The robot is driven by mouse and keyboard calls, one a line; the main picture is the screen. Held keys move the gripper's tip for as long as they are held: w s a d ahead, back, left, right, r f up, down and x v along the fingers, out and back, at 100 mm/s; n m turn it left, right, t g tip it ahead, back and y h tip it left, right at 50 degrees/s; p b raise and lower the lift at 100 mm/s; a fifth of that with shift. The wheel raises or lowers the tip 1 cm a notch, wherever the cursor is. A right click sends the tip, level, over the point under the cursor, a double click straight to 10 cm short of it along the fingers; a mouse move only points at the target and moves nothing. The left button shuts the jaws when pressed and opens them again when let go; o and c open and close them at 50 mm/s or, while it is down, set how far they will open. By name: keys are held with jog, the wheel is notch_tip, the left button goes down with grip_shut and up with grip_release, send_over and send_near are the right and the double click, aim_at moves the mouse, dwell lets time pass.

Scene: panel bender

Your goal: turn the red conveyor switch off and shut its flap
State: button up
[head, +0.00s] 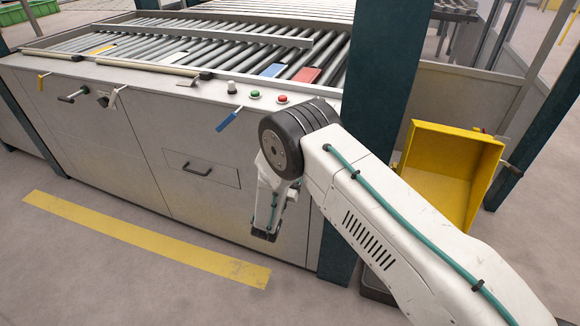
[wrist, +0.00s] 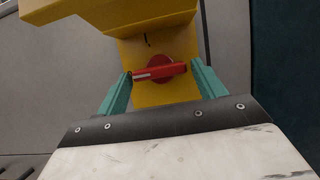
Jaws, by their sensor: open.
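In the wrist view, a red switch (wrist: 154,73) with a bar handle sits on a yellow housing (wrist: 182,97). The handle lies nearly level, with a pale mark on its left half. A yellow flap (wrist: 100,15) sticks out above the switch and stands open. My gripper (wrist: 162,84) is open, its teal fingers at either side of the handle's ends. I cannot tell whether they touch it. In the head view my gripper (head: 265,232) hangs low before the machine's grey front, and the switch and flap are hidden.
The roller conveyor (head: 200,45) runs along the machine top, with green (head: 255,94) and red (head: 282,98) buttons on its edge. A dark post (head: 370,90) and a yellow bin (head: 437,185) stand right. A blue lever (head: 229,120) juts out. Floor at left is clear.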

jog(key=v, duration=0.7)
jog(key=shift+f, duration=0.1)
jog(key=s+d+f+m+g+h, duration=0.2)
jog(key=d+g+h, duration=0.1)
jog(key=d, duration=0.2)
jog(key=s+d+r+m+g+h, duration=0.2)
jog(key=s+d+r+m+g, duration=0.3)
jog(key=d+r+m+g, duration=0.25)
jog(key=s+d+r+m+g+h, duration=0.3)
jog(key=s+d+r+m+g, duration=0.25)
jog(key=d+r+g, duration=0.3)
jog(key=s+d+r+m+y, duration=0.5)
jog(key=s+r+m+y, duration=0.2)
jog(key=s+r, duration=0.3)
jog(key=s+d+r+m+y, duration=0.4)
jog(key=s+r+m+y, duration=0.4)
jog(key=s, duration=0.8)
notch_tip(320, 180, up, 3)
jog(key=shift+d+f+m+g+y, duration=0.1)
jog(key=shift+d+m+g+y, duration=0.25)
jog(key=shift+m, duration=0.75)
